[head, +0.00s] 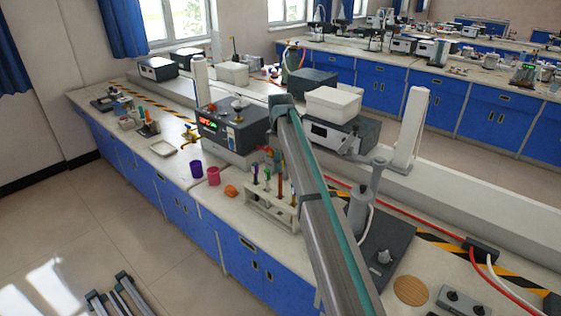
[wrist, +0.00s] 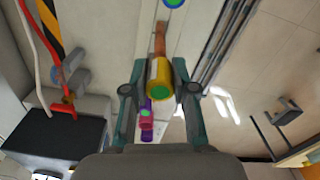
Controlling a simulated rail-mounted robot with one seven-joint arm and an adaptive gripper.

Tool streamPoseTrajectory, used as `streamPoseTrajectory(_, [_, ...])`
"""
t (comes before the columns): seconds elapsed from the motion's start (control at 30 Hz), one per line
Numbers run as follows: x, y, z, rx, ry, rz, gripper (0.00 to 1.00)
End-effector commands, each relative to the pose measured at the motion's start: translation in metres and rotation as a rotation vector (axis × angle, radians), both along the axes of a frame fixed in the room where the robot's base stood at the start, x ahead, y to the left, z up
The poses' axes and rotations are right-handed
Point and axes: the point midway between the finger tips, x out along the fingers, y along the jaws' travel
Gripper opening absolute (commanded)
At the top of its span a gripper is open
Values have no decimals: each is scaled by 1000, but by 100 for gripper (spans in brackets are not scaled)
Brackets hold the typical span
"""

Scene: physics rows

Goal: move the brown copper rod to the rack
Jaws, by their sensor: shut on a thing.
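In the wrist view, my gripper (wrist: 160,92) is shut on the brown copper rod (wrist: 160,42), with its two fingers on either side of the rod's yellow end piece (wrist: 159,77). A green round end faces the camera. The brown shaft points away, toward the top of the picture. In the head view, the white rack (head: 268,207) stands on the bench and holds several coloured rods. My arm crosses the middle of that view. My gripper and the held rod cannot be made out clearly there. The rack is not clearly visible in the wrist view.
A device with a red display (head: 230,132) stands behind. The bench's front edge is close.

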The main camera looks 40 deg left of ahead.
Motion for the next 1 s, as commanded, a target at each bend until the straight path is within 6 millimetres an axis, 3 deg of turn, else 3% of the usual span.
streamPoseTrajectory(1.0, [0,0,-24,0,-1,0,0])
